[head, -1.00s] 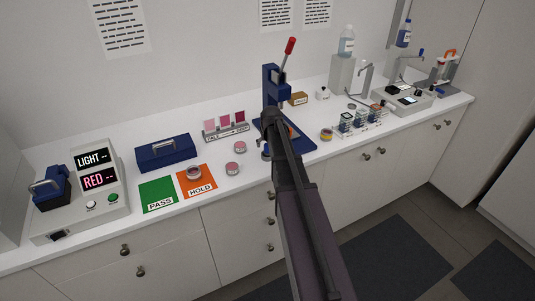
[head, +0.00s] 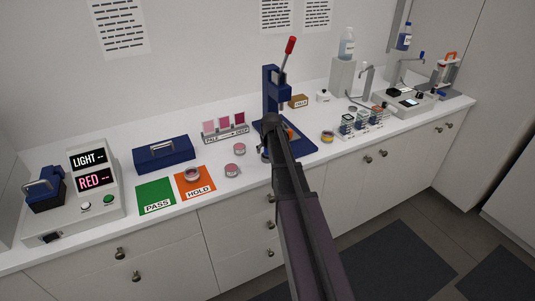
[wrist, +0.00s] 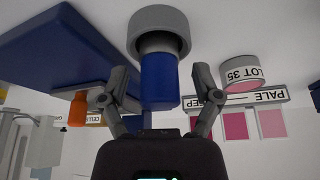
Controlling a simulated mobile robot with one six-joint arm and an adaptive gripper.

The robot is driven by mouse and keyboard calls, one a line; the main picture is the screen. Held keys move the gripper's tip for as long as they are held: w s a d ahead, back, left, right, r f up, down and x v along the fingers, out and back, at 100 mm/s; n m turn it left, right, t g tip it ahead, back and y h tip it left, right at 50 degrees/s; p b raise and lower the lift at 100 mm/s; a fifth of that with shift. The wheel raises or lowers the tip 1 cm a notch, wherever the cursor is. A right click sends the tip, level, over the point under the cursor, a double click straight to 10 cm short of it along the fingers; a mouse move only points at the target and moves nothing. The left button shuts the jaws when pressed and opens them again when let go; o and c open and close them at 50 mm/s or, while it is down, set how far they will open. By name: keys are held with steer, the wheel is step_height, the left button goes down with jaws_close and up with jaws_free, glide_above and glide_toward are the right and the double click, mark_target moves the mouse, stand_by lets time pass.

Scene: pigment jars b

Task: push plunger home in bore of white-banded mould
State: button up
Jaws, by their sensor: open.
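In the wrist view a blue cylindrical plunger (wrist: 159,82) with a paler grey neck stands in a round grey mould (wrist: 160,24). That view is upside down, with the bench at the top. My gripper (wrist: 160,74) is open, with one finger on each side of the blue plunger and visible gaps between. The plunger projects well out of the mould. I see no white band on the mould from here. In the head view my arm covers the gripper and most of the mould; a small blue part (head: 264,153) shows at the arm's left edge.
A blue press (head: 275,92) with a red-knobbed lever stands behind; its base (wrist: 60,45) is beside the mould. A LOT 35 jar (wrist: 240,80) and a pale-to-deep shade card (head: 226,132) are near. Several jars and the HOLD mat (head: 205,192) lie left.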

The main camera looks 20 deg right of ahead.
jaws_close()
steer(key=shift+r, duration=0.15)
stand_by(0.4)
step_height(320, 180, up, 3)
steer(key=p, duration=0.3)
steer(key=shift+r+p, duration=0.2)
steer(key=shift+p, duration=0.15)
steer(key=s+a+r+p, duration=0.1)
steer(key=s, duration=1.5)
steer(key=shift+a+r, duration=0.15)
steer(key=shift+a, duration=0.2)
steer(key=shift+d, duration=0.1)
